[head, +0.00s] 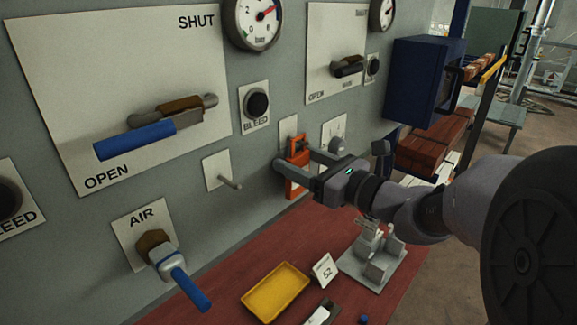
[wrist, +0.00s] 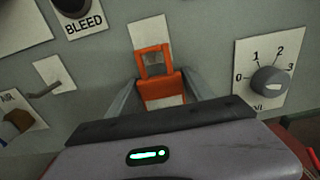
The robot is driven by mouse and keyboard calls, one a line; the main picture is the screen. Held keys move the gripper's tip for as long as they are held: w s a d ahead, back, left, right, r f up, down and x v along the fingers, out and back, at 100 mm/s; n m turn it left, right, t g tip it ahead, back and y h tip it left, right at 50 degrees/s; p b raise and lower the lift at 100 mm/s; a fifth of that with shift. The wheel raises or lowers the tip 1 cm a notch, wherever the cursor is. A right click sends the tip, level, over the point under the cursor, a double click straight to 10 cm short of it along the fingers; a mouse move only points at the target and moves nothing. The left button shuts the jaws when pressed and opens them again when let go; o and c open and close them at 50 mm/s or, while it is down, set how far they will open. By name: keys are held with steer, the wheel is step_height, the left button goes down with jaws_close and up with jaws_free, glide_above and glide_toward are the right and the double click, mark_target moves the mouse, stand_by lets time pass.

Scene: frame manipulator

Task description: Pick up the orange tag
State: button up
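The orange tag (head: 298,178) hangs upright at the grey panel, in front of a small white plate (wrist: 148,33). In the wrist view the tag (wrist: 161,88) has an open frame on top and a solid band below. My gripper (head: 291,157) reaches to the panel with one finger on each side of the tag. In the wrist view the fingers of my gripper (wrist: 160,84) lie close along both edges of the band. I cannot tell whether they press on it. Part of the tag is hidden behind the fingers in the head view.
A numbered dial (wrist: 270,80) is right of the tag. A peg (head: 229,182) sticks out left of it. A blue-handled AIR valve (head: 188,286) juts out at lower left. A yellow tray (head: 276,292), a card marked 52 (head: 325,270) and a grey fixture (head: 374,262) stand on the red bench below.

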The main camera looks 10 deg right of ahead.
steer(key=c, duration=1.1)
steer(key=shift+c, duration=0.2)
steer(key=shift+r, duration=0.3)
steer(key=r+b+v, duration=0.1)
steer(key=b+v, duration=0.3)
steer(key=v, duration=1.4)
steer(key=o, duration=0.8)
steer(key=c, duration=0.7)
